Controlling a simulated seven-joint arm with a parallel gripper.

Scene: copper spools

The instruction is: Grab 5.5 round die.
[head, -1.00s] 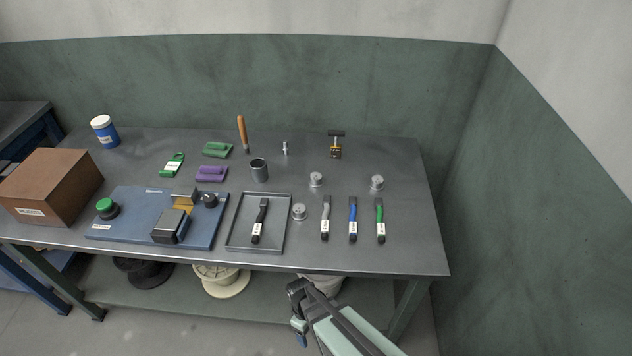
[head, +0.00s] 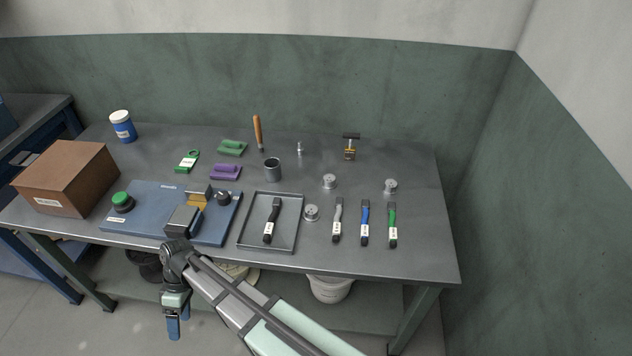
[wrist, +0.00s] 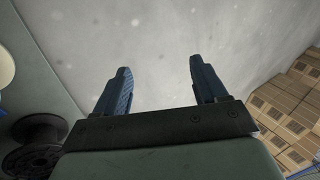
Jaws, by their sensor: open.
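Three small silver round dies are on the grey table in the head view: one (head: 329,181) near the middle, one (head: 390,186) to its right, and one (head: 311,213) just right of the shallow tray. Their size markings are too small to read, so I cannot tell which is 5.5. My gripper (head: 176,331) hangs in front of the table's front edge, below the blue board and well left of the dies. In the wrist view its two blue fingers (wrist: 158,78) are apart with nothing between them, over grey floor.
A grey tray (head: 241,241) holds a black-handled tool. Grey, blue (head: 365,222) and green-handled tools lie right of it. The blue board (head: 140,233) carries a green button and blocks. A brown box (head: 60,180) stands left. The table's right front (head: 425,260) is clear.

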